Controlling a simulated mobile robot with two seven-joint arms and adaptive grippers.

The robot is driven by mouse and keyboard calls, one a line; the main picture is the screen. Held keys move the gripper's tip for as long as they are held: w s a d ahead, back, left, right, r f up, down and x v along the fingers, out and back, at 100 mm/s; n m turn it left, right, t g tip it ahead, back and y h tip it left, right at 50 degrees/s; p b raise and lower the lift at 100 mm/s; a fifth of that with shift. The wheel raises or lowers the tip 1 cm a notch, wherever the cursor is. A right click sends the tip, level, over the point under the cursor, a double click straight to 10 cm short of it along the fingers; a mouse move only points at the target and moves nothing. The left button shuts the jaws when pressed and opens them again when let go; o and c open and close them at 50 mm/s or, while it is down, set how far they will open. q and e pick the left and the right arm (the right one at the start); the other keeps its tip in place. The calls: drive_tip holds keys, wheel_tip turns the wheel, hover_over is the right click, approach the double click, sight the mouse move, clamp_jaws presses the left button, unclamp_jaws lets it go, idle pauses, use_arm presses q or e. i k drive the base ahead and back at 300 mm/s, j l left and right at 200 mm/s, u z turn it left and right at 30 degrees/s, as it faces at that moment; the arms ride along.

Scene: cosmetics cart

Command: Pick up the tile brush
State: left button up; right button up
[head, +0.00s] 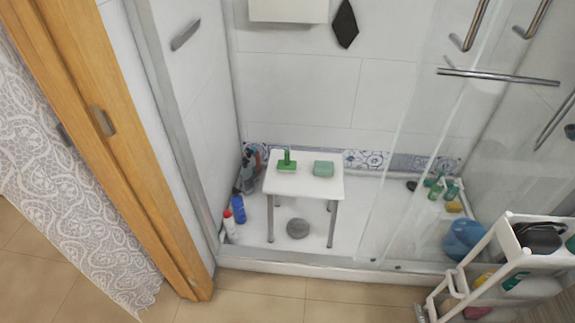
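A green object with a flat base and an upright handle, which looks like the tile brush (287,163), sits on the left half of a small white stool (305,186). A lighter green block, perhaps a sponge (323,168), lies to its right on the same stool, apart from it. The stool stands inside the shower on the white shower tray (350,240). Neither of my grippers is in view, and nothing touches the brush.
Several bottles (238,208) stand left of the stool. A glass panel (410,150) covers the shower's right side. A white cart (505,240) with cosmetics stands front right. A raised sill (300,268) edges the tray. A wooden door frame (120,150) and lace curtain (60,170) are left.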

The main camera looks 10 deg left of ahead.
sight(285, 165)
drive_tip(key=i+j+z, duration=0.5)
drive_tip(key=z, duration=0.25)
drive_tip(key=i+j, duration=0.05)
drive_tip(key=i, duration=0.05)
